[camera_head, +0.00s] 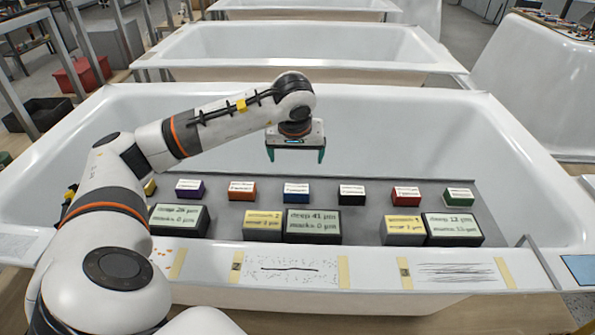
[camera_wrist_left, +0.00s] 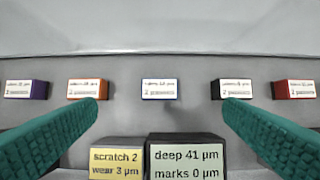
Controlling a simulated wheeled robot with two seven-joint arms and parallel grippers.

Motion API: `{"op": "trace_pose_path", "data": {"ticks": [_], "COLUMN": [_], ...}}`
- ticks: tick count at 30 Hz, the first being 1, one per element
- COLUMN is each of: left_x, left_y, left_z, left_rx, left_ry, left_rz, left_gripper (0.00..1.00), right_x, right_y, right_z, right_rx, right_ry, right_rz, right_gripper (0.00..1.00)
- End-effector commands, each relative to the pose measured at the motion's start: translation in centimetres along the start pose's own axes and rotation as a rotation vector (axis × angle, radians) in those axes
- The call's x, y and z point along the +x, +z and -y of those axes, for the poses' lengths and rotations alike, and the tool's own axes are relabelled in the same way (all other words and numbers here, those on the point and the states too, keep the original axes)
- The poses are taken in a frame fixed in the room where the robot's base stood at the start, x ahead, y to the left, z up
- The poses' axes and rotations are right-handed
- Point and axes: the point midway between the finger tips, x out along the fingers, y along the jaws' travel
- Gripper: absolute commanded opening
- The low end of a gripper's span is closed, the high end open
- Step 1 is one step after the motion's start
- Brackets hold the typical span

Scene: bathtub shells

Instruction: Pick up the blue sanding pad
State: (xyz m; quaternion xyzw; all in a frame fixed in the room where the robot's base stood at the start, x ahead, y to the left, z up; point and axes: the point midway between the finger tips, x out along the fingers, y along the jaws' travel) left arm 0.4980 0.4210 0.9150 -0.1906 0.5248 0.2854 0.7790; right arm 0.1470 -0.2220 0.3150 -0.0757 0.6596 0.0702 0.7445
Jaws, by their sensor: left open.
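The blue sanding pad (camera_head: 296,193) is a small block with a white label on top. It lies on the grey shelf in the near bathtub, in the middle of a row of coloured pads. In the left wrist view the pad (camera_wrist_left: 159,88) is at the centre, between and beyond the fingers, its blue sides mostly hidden by the label. My left gripper (camera_head: 295,155) is open and empty, with green fingers pointing down. It hangs above the shelf, over the blue pad and apart from it. My right gripper is not in view.
Purple (camera_head: 190,189), orange (camera_head: 242,191), black (camera_head: 351,195), red (camera_head: 405,196) and green (camera_head: 459,198) pads flank the blue one. In front stand larger labelled blocks, including the "deep 41" block (camera_head: 313,225) and a yellow-topped block (camera_head: 262,225). The near tub rim (camera_head: 380,285) runs across the front.

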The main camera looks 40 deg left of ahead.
Motion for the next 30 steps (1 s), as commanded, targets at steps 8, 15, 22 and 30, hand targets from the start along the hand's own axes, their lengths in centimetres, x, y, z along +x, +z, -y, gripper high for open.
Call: {"op": "trace_pose_path", "data": {"ticks": [8, 15, 22, 30], "left_x": [3.5, 5.3, 8.9, 11.8], "left_y": [-1.5, -2.1, -2.2, -2.0], "left_z": [0.0, 0.1, 0.0, 0.1], "left_rx": [0.0, -0.001, -0.001, 0.0], "left_ry": [-0.001, -0.002, 0.001, -0.002], "left_rz": [0.0, -0.001, -0.005, -0.002], "left_gripper": [0.91, 0.91, 0.91, 0.91], "right_x": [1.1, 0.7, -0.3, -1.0], "right_y": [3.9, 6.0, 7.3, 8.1], "right_z": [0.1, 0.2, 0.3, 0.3], "right_rx": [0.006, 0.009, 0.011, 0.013], "right_ry": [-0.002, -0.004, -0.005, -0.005], "right_rz": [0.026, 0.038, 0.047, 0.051], "right_gripper": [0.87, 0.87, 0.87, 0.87]}}
